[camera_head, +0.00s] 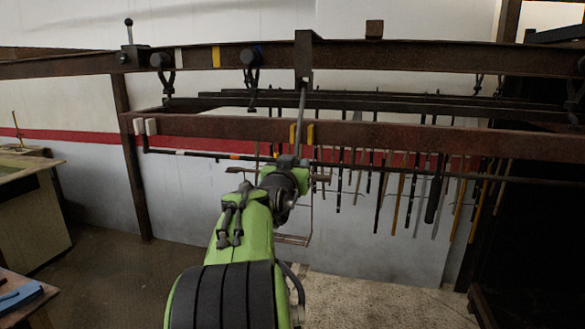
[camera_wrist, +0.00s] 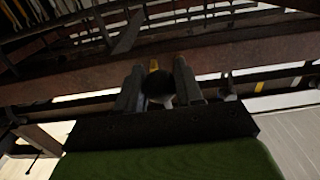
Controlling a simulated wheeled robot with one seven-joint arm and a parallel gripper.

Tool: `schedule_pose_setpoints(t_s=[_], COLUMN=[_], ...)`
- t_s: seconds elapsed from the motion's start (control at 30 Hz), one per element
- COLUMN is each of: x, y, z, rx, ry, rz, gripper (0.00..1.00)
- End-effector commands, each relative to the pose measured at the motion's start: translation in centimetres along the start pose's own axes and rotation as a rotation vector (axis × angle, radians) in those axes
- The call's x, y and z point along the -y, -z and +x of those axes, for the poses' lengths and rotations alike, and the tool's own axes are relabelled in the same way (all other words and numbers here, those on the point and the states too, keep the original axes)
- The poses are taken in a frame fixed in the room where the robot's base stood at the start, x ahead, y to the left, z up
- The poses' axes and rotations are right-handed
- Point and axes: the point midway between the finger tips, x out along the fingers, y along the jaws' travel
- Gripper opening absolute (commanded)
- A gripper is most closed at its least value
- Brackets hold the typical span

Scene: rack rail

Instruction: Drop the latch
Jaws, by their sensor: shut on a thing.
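My gripper (camera_head: 291,163) is in front of the lower rusty rail in the head view. In the wrist view its two fingers (camera_wrist: 158,78) are closed on either side of a dark round knob (camera_wrist: 157,88) with a pale part below it. A grey rod (camera_head: 301,112) hangs from a rusty bracket (camera_head: 303,60) on the upper beam down to my gripper. The knob seems to be its lower end, but the joint is hidden. A dark block with an upright ball-topped lever (camera_head: 129,32), perhaps the latch, stands on the beam at the upper left. The lever stands nearly vertical.
The rusty upper beam (camera_head: 420,57) and lower rail (camera_head: 400,136) cross the view. Two yellow marks flank the rod on the rail. Dark clamps (camera_head: 163,68) hang from the beam. Several long tools (camera_head: 400,185) hang behind. A bench (camera_head: 25,195) stands at left; floor is clear between.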

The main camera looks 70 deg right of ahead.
Motion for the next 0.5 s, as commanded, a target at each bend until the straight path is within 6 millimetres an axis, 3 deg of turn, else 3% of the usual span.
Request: schedule_pose_setpoints(t_s=[0.5], x=[0.0], y=[-1.6], z=[4.2], rx=[0.001], ry=[-0.001], rz=[-0.002], gripper=[0.19])
